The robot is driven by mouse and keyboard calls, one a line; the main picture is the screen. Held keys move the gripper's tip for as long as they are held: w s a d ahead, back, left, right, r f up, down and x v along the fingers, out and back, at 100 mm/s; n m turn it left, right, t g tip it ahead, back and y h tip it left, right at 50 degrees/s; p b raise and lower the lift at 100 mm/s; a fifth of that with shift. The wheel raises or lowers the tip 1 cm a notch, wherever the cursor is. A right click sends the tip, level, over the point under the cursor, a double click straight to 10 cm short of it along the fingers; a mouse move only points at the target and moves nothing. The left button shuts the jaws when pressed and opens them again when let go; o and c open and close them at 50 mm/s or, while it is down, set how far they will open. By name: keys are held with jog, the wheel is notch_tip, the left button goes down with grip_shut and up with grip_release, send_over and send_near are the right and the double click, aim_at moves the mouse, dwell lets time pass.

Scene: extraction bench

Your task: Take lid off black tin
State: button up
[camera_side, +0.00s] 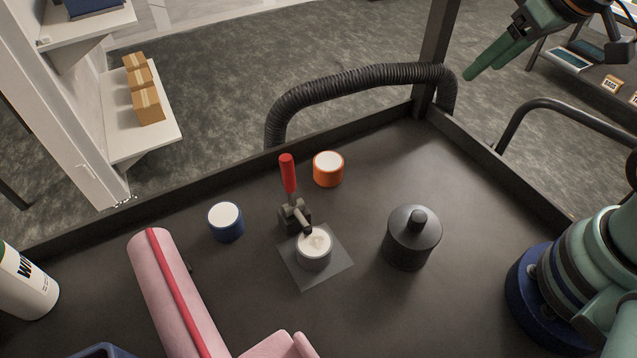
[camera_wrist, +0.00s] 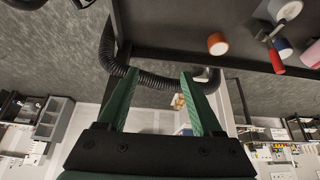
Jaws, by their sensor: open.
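The black tin (camera_side: 409,244) stands upright on the dark bench, right of centre in the side view. Its lid (camera_side: 415,222) sits on top, with a short round knob in the middle. My gripper (camera_side: 487,70) shows at the top right of the side view, high up and well apart from the tin, with nothing between its green fingers. In the wrist view my gripper (camera_wrist: 150,78) has its two fingers spread apart. The tin is not visible in the wrist view.
A clamp with a red handle (camera_side: 288,174) holds a white-topped pot (camera_side: 315,254) on a grey plate. An orange pot (camera_side: 328,170), a blue pot (camera_side: 226,222) and a pink roll (camera_side: 172,290) lie left of the tin. A black hose (camera_side: 350,82) arches behind the raised bench edge.

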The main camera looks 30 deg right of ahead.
jog(key=s+a+f+n+g, duration=0.3)
jog(key=a+n, duration=0.6)
jog(key=a, duration=0.1)
jog(key=n+g, duration=0.3)
jog(key=n, duration=0.5)
send_over(420, 216)
jog(key=f, duration=0.9)
jog(key=shift+a, duration=0.2)
jog(key=f, duration=0.4)
jog(key=shift+d, duration=0.25)
jog(key=shift+f, duration=0.6)
grip_shut()
